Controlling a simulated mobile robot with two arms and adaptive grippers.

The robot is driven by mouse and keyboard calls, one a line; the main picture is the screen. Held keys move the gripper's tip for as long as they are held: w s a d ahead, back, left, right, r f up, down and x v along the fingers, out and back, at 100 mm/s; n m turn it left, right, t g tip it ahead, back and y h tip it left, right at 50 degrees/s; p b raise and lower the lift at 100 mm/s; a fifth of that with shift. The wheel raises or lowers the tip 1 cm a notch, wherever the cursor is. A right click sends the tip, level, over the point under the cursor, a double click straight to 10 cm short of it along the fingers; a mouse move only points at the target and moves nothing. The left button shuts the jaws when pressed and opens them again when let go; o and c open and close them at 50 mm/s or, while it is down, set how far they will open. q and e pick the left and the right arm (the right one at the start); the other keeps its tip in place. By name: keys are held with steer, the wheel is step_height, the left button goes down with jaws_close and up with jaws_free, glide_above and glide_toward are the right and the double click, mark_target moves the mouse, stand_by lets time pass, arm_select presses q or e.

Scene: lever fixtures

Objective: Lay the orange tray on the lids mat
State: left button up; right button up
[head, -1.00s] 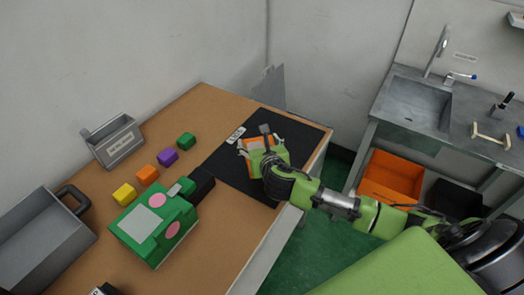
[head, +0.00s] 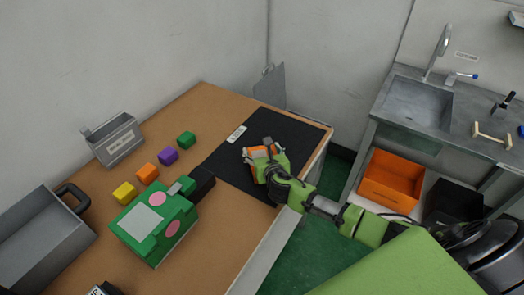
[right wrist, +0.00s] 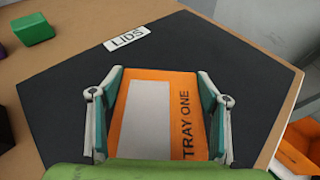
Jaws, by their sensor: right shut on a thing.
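The orange tray (head: 260,152), marked "TRAY ONE" with a pale panel (right wrist: 150,115), is at the black lids mat (head: 240,165). My right gripper (head: 264,153) is shut on it; in the right wrist view a finger of the gripper (right wrist: 160,90) lies along each long side. The tray is within the mat's outline in both views. I cannot tell whether its underside touches the mat. The "LIDS" label (right wrist: 126,39) lies at the mat's far edge. My left gripper is not in view.
A green box-shaped object (head: 152,222) and several coloured cubes, one green (head: 187,139), stand left of the mat. A grey labelled bin (head: 118,138) and a grey tray (head: 40,245) are farther left. An orange bin (head: 390,180) sits under the sink. The mat around the tray is clear.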

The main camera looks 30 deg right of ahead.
steer(key=shift+f, duration=0.1)
steer(key=o, duration=1.3)
steer(key=shift+r, duration=0.2)
steer(key=v, duration=1.2)
steer(key=shift+f, duration=0.1)
steer(key=shift+s+a+f, duration=0.1)
